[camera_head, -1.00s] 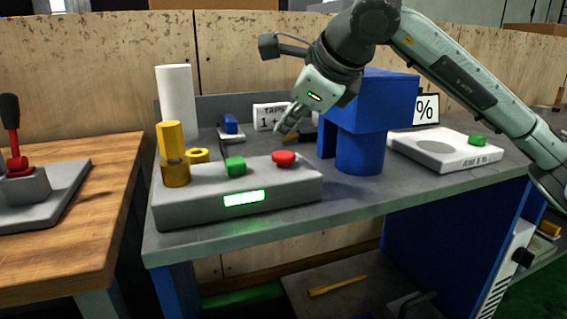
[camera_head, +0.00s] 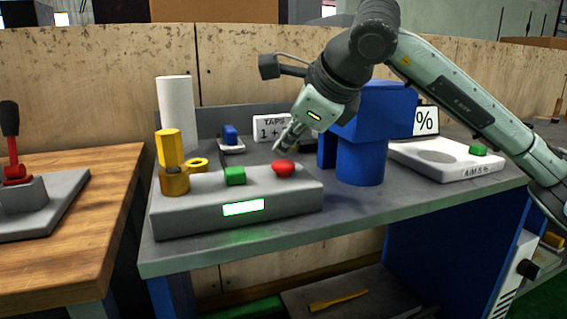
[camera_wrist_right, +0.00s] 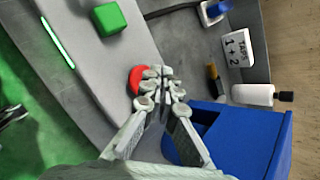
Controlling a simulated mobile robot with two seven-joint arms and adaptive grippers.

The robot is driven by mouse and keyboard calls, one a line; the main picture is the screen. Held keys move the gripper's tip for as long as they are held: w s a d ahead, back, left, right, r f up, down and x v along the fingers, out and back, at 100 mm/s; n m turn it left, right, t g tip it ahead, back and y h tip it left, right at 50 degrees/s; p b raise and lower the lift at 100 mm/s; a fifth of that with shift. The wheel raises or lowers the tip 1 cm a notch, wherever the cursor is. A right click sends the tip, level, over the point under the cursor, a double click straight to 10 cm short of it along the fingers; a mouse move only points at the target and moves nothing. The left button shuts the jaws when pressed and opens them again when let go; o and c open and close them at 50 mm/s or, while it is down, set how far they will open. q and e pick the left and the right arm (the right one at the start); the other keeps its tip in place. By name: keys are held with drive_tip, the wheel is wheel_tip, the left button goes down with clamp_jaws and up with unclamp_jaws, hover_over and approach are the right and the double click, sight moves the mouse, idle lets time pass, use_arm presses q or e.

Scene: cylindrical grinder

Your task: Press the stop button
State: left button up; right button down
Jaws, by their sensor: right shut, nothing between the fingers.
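The red mushroom button (camera_head: 284,169), the likely stop button, sits at the right end of a grey control box (camera_head: 215,208). A green button (camera_head: 235,176) is left of it, and a lit green display (camera_head: 243,207) is on the box front. My right gripper (camera_head: 279,147) is shut and empty, its fingertips just above and behind the red button. In the right wrist view the fingertips (camera_wrist_right: 157,87) partly cover the red button (camera_wrist_right: 136,78). I cannot tell whether they touch it.
A blue machine block (camera_head: 362,155) stands right of the box, under my right forearm. A yellow cylinder (camera_head: 169,148) stands at the box's left end. A white scale (camera_head: 440,160) is farther right.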

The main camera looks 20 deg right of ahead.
sight(286, 165)
idle(0.8)
drive_tip(key=shift+f+b, duration=0.4)
drive_tip(key=shift+b, duration=0.15)
drive_tip(key=shift+f+b, duration=0.65)
idle(0.6)
idle(0.3)
drive_tip(key=shift+r+p, duration=0.6)
drive_tip(key=shift+r, duration=0.45)
drive_tip(key=shift+r+p, duration=1.55)
drive_tip(key=shift+r, duration=0.95)
